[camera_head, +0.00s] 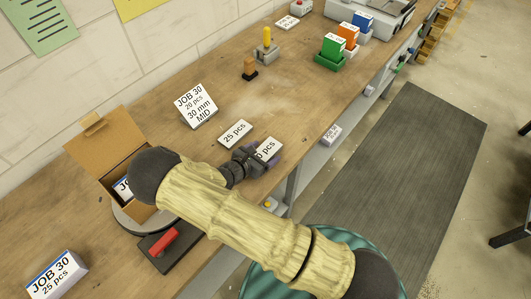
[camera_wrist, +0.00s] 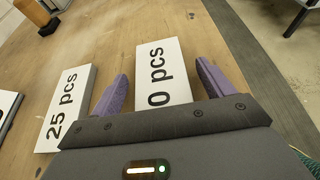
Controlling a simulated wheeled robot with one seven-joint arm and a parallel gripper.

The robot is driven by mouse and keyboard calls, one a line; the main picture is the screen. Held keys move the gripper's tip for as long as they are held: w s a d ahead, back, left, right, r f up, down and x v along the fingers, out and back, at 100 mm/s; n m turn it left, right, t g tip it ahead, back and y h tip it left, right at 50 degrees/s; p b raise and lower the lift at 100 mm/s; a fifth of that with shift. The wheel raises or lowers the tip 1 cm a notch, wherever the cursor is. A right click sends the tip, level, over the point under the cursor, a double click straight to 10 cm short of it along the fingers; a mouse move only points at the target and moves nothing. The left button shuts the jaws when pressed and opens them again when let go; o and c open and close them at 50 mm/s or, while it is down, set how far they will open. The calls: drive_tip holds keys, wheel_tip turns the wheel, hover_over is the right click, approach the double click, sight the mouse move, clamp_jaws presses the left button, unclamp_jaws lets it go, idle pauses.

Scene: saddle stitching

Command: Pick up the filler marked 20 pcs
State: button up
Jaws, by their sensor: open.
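A white filler block (camera_head: 267,148) lies flat near the front edge of the bench, partly covered by my gripper. In the wrist view the block (camera_wrist: 160,58) reads "0 pcs"; any digit before the 0 is hidden. My gripper (camera_wrist: 162,72) is open, with one purple finger on each side of the block. In the head view my gripper (camera_head: 258,157) is low over the block. A second white block (camera_head: 235,133) marked "25 pcs" lies just to its left, and also shows in the wrist view (camera_wrist: 66,105).
An open cardboard box (camera_head: 105,150) is at left, near a red-handled device (camera_head: 163,242) and a "JOB 30 25 pcs" block (camera_head: 56,275). Coloured blocks in holders, including a green one (camera_head: 333,45), stand farther back.

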sight(263, 153)
drive_tip(key=shift+c, duration=0.4)
drive_tip(key=c, duration=1)
drive_tip(key=shift+a+r, duration=0.1)
drive_tip(key=shift+r, duration=0.3)
drive_tip(key=r+b, duration=0.2)
drive_tip(key=r, duration=0.7)
drive_tip(key=shift+d+r, duration=0.1)
drive_tip(key=shift+d, duration=0.1)
drive_tip(key=shift+a, duration=0.1)
